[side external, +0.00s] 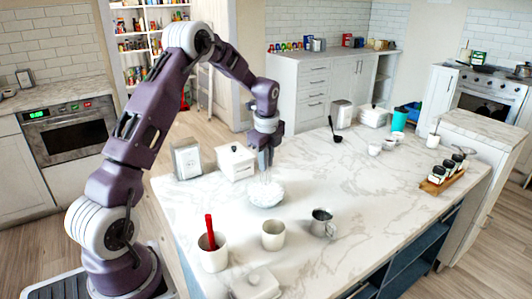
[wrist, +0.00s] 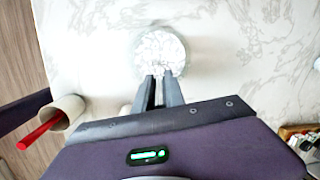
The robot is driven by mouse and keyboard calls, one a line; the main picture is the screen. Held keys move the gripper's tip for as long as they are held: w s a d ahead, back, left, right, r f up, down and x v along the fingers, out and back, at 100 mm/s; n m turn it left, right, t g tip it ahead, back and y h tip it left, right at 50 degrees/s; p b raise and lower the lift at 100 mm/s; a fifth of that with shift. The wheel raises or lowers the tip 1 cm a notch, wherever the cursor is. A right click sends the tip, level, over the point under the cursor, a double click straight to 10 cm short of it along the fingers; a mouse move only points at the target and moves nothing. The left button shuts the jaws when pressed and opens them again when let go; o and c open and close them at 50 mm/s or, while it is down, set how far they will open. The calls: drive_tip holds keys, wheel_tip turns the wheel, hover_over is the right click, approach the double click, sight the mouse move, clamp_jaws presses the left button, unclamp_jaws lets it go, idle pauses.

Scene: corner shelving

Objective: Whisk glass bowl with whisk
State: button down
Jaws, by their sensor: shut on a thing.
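The glass bowl (side external: 264,195) sits on the marble island near its left end, below my gripper. It also shows in the wrist view (wrist: 177,47), just beyond my fingertips. The whisk (side external: 266,172) is thin and pale and stands head down at the bowl, hard to make out against it. My gripper (side external: 265,157) points down over the bowl and is shut on the whisk's upper part. In the wrist view, my two fingers (wrist: 160,75) lie close together at the bowl's near edge. The whisk's wires and how deep they reach are not clear.
A cup with a red-handled tool (side external: 211,256), a white cup (side external: 274,236) and a metal pitcher (side external: 322,223) stand in front. A white box (side external: 236,163) and a napkin holder (side external: 187,160) stand behind the bowl.

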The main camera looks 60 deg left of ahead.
sight(266, 176)
drive_tip(key=shift+x, duration=3.3)
drive_tip(key=shift+w, duration=0.1)
